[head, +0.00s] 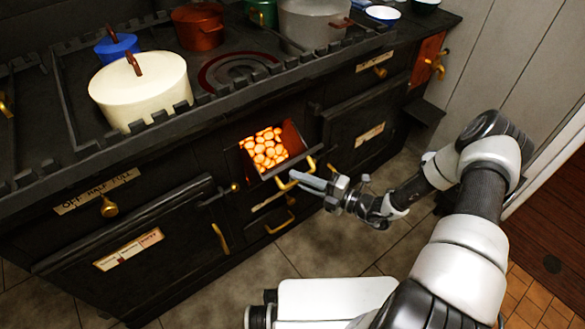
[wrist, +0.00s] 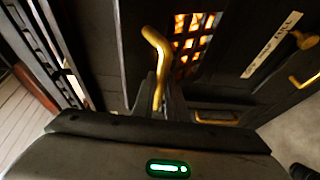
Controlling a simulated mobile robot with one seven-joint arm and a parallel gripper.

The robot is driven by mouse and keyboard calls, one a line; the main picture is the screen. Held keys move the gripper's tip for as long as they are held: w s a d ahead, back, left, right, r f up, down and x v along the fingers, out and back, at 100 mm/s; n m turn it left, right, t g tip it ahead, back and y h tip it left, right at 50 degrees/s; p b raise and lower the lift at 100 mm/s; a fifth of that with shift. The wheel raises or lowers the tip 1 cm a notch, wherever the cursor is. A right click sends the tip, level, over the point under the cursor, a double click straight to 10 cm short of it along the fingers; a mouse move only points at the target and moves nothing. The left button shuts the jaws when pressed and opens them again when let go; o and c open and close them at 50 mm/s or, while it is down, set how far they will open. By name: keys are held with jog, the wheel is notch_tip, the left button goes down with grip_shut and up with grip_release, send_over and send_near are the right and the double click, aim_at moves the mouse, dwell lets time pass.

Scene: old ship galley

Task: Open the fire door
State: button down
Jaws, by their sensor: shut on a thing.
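The fire door (head: 291,165) is a small dark panel on the front of the black stove. It stands at least partly open, and glowing orange coals (head: 264,148) show in the firebox behind it. A bent brass handle (head: 286,183) is at the door; it also shows in the wrist view (wrist: 156,50). My gripper (head: 303,180) is at this handle, and its fingers (wrist: 163,98) are shut on the handle's lower end in the wrist view. The exact angle of the door is hard to tell.
A cream pot (head: 141,92), a blue pot (head: 117,48), a red-brown pot (head: 199,27) and a grey pot (head: 312,23) stand on the stove top. A brass knob (head: 108,207) and other handles jut from the front. The tiled floor (head: 340,245) before the stove is open.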

jog(key=shift+s+d+f+b, duration=0.25)
jog(key=shift+s+f, duration=0.1)
jog(key=shift+f, duration=0.3)
jog(key=shift+s+d+f+b, duration=0.25)
jog(key=shift+s+f, duration=0.05)
jog(key=shift+f, duration=0.4)
jog(key=shift+s+d+f+b, duration=0.25)
jog(key=shift+s+f, duration=0.1)
jog(key=shift+f, duration=0.3)
jog(key=c, duration=1.8)
grip_release()
jog(key=shift+o, duration=0.2)
jog(key=shift+r, duration=0.1)
jog(key=p+v, duration=0.2)
jog(key=v, duration=1.5)
jog(key=shift+d, duration=0.2)
jog(key=shift+s, duration=0.15)
